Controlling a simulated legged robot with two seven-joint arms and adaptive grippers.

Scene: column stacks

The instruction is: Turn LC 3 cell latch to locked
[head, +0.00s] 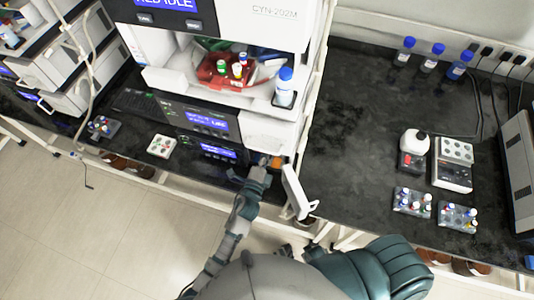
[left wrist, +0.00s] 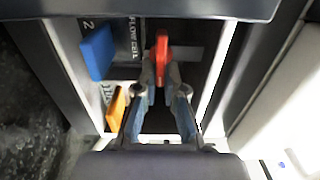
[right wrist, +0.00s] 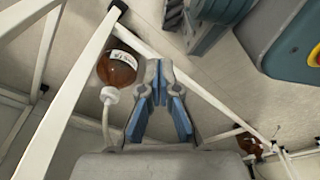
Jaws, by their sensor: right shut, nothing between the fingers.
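My left gripper (left wrist: 160,82) is at the front of the bench instruments, beside the stack; it also shows in the head view (head: 263,163). In the left wrist view its two fingertips close on the lower end of a red latch lever (left wrist: 162,45), which points nearly straight along the fingers. A blue latch lever (left wrist: 97,52) and an orange latch lever (left wrist: 116,108) stand to the left. A dark label reading "FLOW CELL" and "2" lies beside the blue lever; the red lever's own label is not readable. My right gripper (right wrist: 157,75) is shut and empty, low over the floor.
A white panel (head: 297,192) stands open right of my left gripper. A dark bench edge (left wrist: 150,10) crosses above the levers. Beside my right gripper are a brown bottle (right wrist: 118,67) and white frame legs (right wrist: 195,85). The right bench (head: 345,150) has free room at its left.

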